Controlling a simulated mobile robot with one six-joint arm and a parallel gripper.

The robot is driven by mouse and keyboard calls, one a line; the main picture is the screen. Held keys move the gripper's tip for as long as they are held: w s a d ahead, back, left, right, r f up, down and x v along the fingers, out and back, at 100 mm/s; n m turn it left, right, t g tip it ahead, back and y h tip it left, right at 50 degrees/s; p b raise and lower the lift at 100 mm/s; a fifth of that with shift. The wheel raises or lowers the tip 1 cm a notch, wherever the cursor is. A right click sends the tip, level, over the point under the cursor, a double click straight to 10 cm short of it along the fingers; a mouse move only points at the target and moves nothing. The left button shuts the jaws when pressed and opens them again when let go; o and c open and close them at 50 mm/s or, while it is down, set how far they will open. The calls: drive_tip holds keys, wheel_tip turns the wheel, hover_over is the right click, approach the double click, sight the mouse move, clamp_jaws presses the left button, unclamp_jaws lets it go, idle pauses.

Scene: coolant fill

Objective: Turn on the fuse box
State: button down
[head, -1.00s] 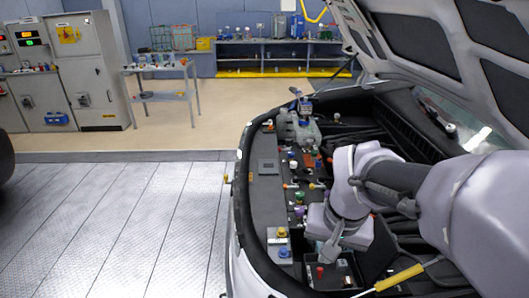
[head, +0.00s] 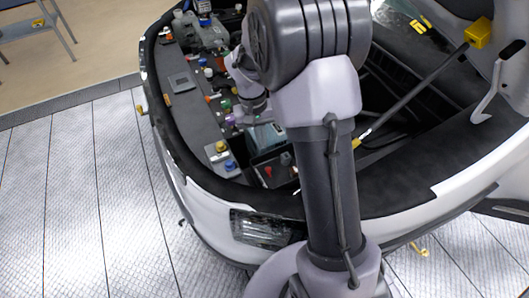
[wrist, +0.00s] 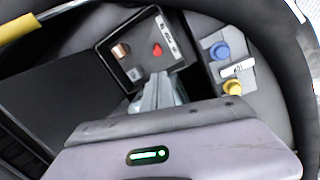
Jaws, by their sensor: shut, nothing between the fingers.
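The fuse box looks like the open black box in the wrist view (wrist: 128,38), with a red knob (wrist: 157,49), a copper-coloured round part (wrist: 121,51), a small pale square part (wrist: 135,74) and a white label inside. In the head view the black box (head: 259,176) is partly hidden behind my arm, its red knob still showing. My gripper (wrist: 158,80) is shut and empty. In the wrist view its fingertips overlap the near edge of the box, below the red knob; I cannot tell whether they touch it.
A grey plate with a blue cap (wrist: 220,51) and a yellow cap (wrist: 233,88) lies right of the box in the wrist view. A yellow-handled rod (wrist: 18,27) is at upper left. The car's front rim (head: 200,185) curves around the bay; the floor on the left is clear.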

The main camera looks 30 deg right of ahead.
sight(269, 171)
drive_tip(key=f+b, duration=0.1)
drive_tip(key=f, duration=0.2)
drive_tip(key=f+b, duration=0.1)
drive_tip(key=f, duration=0.2)
drive_tip(key=s+d+f+b, duration=0.1)
drive_tip(key=f, duration=0.2)
drive_tip(key=shift+f+b, duration=0.2)
drive_tip(key=shift+b, duration=0.15)
